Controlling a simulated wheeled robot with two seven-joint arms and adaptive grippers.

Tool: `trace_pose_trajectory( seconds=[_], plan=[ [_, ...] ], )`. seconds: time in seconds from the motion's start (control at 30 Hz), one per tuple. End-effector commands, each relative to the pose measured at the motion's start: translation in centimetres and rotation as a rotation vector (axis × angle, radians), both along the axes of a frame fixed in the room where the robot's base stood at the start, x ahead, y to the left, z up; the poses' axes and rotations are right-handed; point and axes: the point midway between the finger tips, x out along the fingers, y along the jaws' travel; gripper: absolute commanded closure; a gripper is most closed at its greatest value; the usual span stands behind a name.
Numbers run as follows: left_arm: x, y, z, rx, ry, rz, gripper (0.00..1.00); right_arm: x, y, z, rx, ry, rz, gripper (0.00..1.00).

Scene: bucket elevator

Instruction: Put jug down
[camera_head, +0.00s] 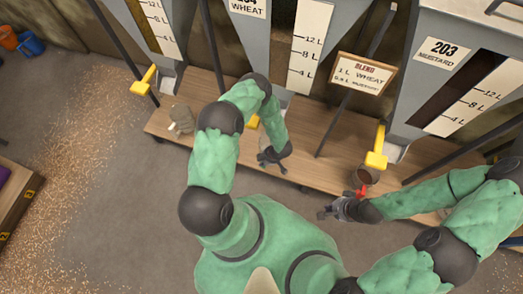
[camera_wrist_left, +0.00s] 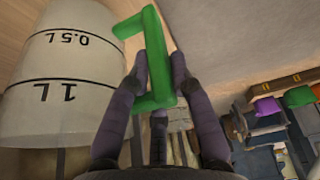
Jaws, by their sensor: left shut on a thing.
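My left gripper (camera_wrist_left: 158,70) is shut on the green handle (camera_wrist_left: 155,40) of a pale jug (camera_wrist_left: 60,75) in the left wrist view. The jug has black 0.5 L and 1 L marks. In the head view my left gripper (camera_head: 274,156) is at the front edge of the wooden bench; the jug is not clearly visible there. Whether its base touches the bench cannot be told. A second jug (camera_head: 368,175), dark inside with a red handle (camera_head: 362,191), is under the right hopper's spout. My right gripper (camera_head: 330,211) is close beside it, its fingers too small to read.
The wooden bench (camera_head: 335,172) runs under grey hoppers with yellow levers (camera_head: 376,148). A blend sign (camera_head: 363,75) stands on the bench. A small sack-like thing (camera_head: 181,118) is at its left end. Grain (camera_head: 80,150) is strewn on the floor; buckets (camera_head: 30,43) stand far left.

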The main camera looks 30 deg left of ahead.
Motion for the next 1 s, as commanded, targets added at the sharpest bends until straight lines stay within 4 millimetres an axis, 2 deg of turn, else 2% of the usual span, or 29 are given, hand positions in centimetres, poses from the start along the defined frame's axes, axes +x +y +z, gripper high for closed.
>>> trace_pose_trajectory(
  seconds=[0.13, 0.33, 0.7, 0.73, 0.8, 0.83, 1.0],
  plan=[
    [-0.1, 0.9, -1.1, 0.000, 0.000, 0.002, 1.00, 0.0, 0.0, -0.7, 0.000, -0.001, 0.000, 1.00],
    [-0.1, 0.8, -3.9, 0.000, 0.001, 0.000, 1.00, 0.0, 0.0, -2.0, 0.000, 0.000, 0.000, 1.00],
    [0.0, 0.8, -4.1, 0.000, 0.000, 0.001, 1.00, 0.0, 0.0, -1.9, 0.000, -0.001, 0.000, 1.00],
    [-0.1, 0.8, -4.2, 0.000, 0.000, 0.001, 0.75, 0.0, 0.0, -1.9, 0.000, -0.001, 0.000, 1.00],
    [0.0, 0.8, -4.1, 0.000, 0.000, 0.000, 0.55, 0.0, 0.0, -1.9, 0.000, 0.000, 0.000, 1.00],
    [0.0, 0.8, -4.1, 0.000, 0.000, 0.000, 0.51, 0.0, 0.0, -1.9, 0.000, 0.000, 0.000, 1.00],
    [0.0, 0.8, -4.1, 0.000, 0.000, 0.000, 0.51, 0.0, 0.0, -1.9, 0.000, 0.000, 0.000, 1.00]
  ],
)
